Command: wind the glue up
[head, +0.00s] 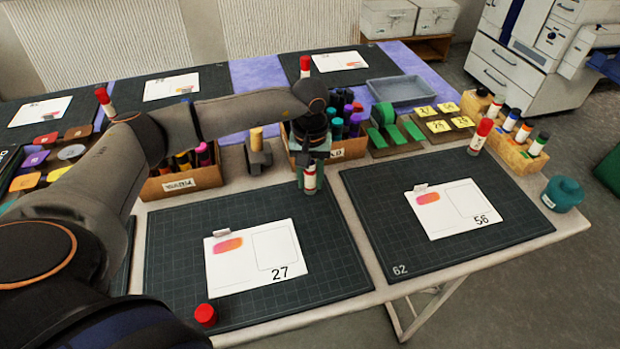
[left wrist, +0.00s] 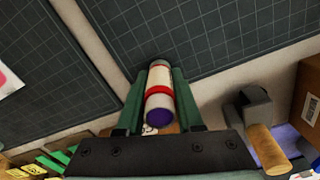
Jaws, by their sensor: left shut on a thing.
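My left gripper (head: 311,172) is shut on a white glue stick (head: 310,180) with red markings, held upright at the back edge of the near left mat. In the left wrist view the gripper (left wrist: 159,78) has a finger on each side of the glue stick (left wrist: 158,79). The stick's end nearest that camera is grey with a purple face; I cannot tell how far any glue stands out. A loose red cap (head: 205,314) sits at the front of that mat. My right gripper is not in view.
A card marked 27 (head: 250,262) lies on the near left mat (head: 175,270). A card marked 56 (head: 460,222) lies on the right mat (head: 375,215).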

